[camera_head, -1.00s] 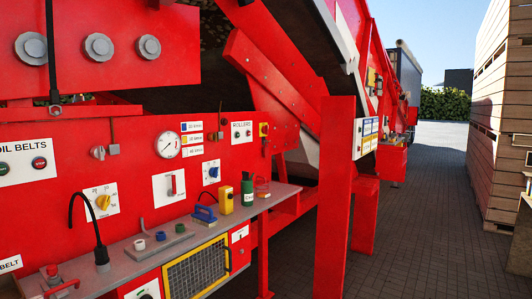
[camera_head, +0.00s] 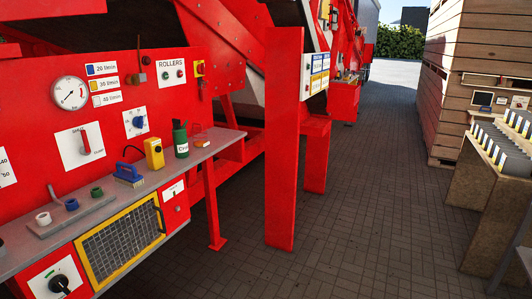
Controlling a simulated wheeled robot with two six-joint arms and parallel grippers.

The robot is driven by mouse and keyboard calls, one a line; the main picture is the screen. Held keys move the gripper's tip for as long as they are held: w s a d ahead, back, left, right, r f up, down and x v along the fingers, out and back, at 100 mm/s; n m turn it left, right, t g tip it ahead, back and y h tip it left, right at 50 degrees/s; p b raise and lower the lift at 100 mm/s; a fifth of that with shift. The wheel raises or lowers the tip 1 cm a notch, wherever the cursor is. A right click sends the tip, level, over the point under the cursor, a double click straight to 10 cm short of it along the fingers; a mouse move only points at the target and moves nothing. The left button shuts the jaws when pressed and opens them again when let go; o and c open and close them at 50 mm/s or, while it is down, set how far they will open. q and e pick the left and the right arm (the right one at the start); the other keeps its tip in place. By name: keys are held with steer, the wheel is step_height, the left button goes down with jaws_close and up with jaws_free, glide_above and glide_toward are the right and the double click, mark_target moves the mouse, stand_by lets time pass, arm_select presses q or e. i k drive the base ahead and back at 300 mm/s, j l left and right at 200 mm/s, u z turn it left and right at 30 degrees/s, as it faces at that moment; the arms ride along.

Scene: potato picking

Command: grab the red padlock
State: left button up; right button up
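A small red and orange item (camera_head: 201,142) with a thin upright red loop stands at the far end of the grey shelf (camera_head: 160,185) on the red machine. It is too small for me to tell whether it is the red padlock. It stands just right of a green bottle (camera_head: 181,140). No other padlock is clear in this view. Neither of my grippers shows.
The shelf also holds a yellow device (camera_head: 154,153), a blue brush (camera_head: 129,175) and several small rings. A red post (camera_head: 284,150) stands right of the shelf. A wooden slotted rack (camera_head: 480,190) and stacked crates (camera_head: 465,50) are at right. Paved floor (camera_head: 360,220) lies clear between.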

mark_target(204, 95)
steer(key=i+l+z, duration=0.25)
steer(key=i, duration=0.7)
steer(key=i+l+z, duration=0.3)
steer(key=i, duration=0.65)
steer(key=j, duration=0.1)
